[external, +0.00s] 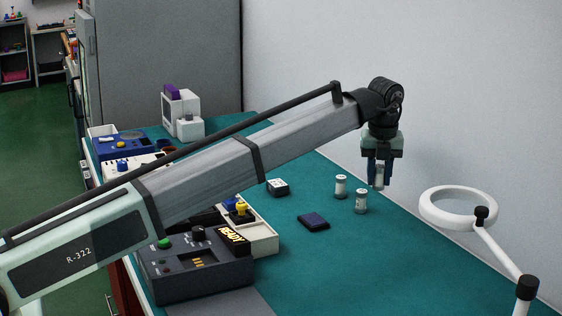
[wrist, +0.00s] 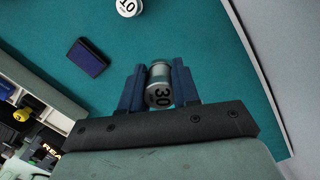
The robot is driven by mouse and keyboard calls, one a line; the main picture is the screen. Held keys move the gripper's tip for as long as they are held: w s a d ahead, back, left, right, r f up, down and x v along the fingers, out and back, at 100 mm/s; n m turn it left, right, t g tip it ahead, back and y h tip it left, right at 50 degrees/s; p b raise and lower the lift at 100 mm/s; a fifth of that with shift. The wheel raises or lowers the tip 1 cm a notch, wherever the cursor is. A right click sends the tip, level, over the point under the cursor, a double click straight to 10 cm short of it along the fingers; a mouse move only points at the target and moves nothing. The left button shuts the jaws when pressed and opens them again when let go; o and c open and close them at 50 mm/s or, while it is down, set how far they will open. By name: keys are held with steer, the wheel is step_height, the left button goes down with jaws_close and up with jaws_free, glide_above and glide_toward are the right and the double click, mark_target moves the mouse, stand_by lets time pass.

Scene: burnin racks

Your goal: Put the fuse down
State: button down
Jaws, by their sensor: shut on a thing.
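My gripper (external: 378,172) is shut on a fuse (external: 379,178), a small pale cylinder with metal ends. It hangs above the teal bench top near the wall. In the wrist view the held fuse (wrist: 159,86) sits between the two dark blue fingers and bears the number 30. Two similar fuses stand upright on the bench left of and below my gripper in the external view: one farther left (external: 341,186) and one nearer (external: 361,201). One fuse marked 10 (wrist: 128,7) shows at the top of the wrist view.
A dark blue flat block (external: 313,222) lies left of the standing fuses. A small white-and-black box (external: 278,187) is behind it. A dark console with a READY display (external: 234,237) stands at the left front. A white ring lamp (external: 458,208) stands at the right. The bench (external: 335,260) is clear in front.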

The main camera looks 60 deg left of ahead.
steer(key=shift+m, duration=0.9)
steer(key=shift+w+d+f, duration=0.2)
steer(key=shift+d+f, duration=0.1)
steer(key=shift+f, duration=1.35)
steer(key=shift+w+d+f, duration=0.25)
steer(key=shift+f, duration=1.4)
steer(key=shift+w+d+f, duration=0.2)
steer(key=shift+d+f, duration=0.1)
steer(key=shift+f, duration=1.35)
steer(key=c, duration=0.8)
jaws_free()
steer(key=shift+f, duration=0.1)
steer(key=r, duration=0.8)
steer(key=s+d+r, duration=0.1)
steer(key=r, duration=0.3)
steer(key=shift+r, duration=0.1)
